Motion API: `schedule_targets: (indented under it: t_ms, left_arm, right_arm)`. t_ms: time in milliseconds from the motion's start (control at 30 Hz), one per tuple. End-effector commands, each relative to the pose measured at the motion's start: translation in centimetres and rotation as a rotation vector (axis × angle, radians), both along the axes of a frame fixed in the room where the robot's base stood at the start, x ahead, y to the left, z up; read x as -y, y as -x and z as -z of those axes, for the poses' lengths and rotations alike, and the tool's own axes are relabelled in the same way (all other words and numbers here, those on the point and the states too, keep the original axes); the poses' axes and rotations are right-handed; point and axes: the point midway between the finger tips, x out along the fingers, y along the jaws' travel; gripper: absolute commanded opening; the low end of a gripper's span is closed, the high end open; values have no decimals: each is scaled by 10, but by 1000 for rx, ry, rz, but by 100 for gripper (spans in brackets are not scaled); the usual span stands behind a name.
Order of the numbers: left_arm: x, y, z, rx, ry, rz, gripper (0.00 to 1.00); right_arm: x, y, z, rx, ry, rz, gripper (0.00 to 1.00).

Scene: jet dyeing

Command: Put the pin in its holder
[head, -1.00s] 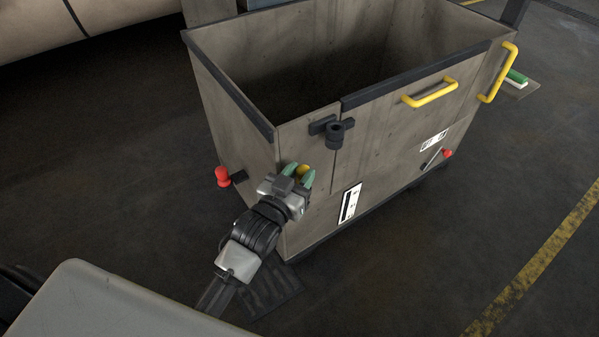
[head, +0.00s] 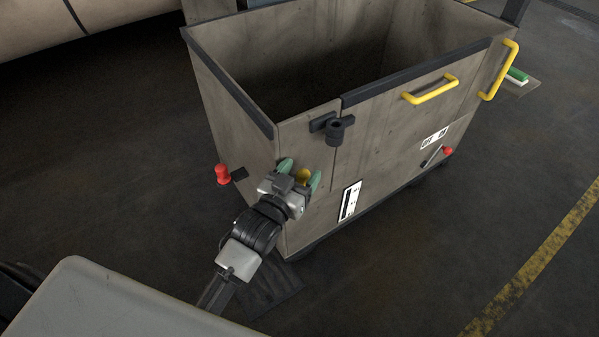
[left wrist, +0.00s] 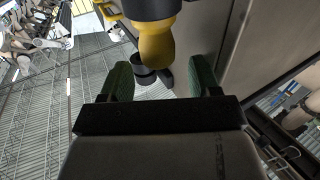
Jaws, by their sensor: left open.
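The yellow pin (head: 302,176) shows between the spread green fingertips of my left gripper (head: 300,176), low on the front of the grey cart. In the left wrist view the pin's rounded yellow end (left wrist: 157,46), with a black part above it, lies ahead of and between the open fingers (left wrist: 160,82). A gap shows on both sides of it. A dark round bracket (head: 335,132) is fixed at the cart's upper front edge. A black cup-like part (left wrist: 145,75) shows behind the pin. Whether the pin sits in a holder is hidden. My right gripper is out of view.
The open-topped cart (head: 390,140) has yellow handles (head: 430,91) and red knobs (head: 222,174) on its sides. A green-and-white item (head: 516,76) is at its far right. The floor (head: 430,260) in front is clear.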

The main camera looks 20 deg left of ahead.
Motion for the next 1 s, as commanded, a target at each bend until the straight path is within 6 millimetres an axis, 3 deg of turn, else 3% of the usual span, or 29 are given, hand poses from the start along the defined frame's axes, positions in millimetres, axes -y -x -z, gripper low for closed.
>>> schedule_targets:
  t_ms: [267, 700, 1000]
  left_arm:
    - [-3, 15, 1, -3, -1, 0, 62]
    - [-18, 94, 1, -3, -1, 0, 62]
    - [-21, 106, 0, 1, -1, 0, 62]
  right_arm:
    - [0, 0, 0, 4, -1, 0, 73]
    - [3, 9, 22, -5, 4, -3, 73]
    - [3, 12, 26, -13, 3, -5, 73]
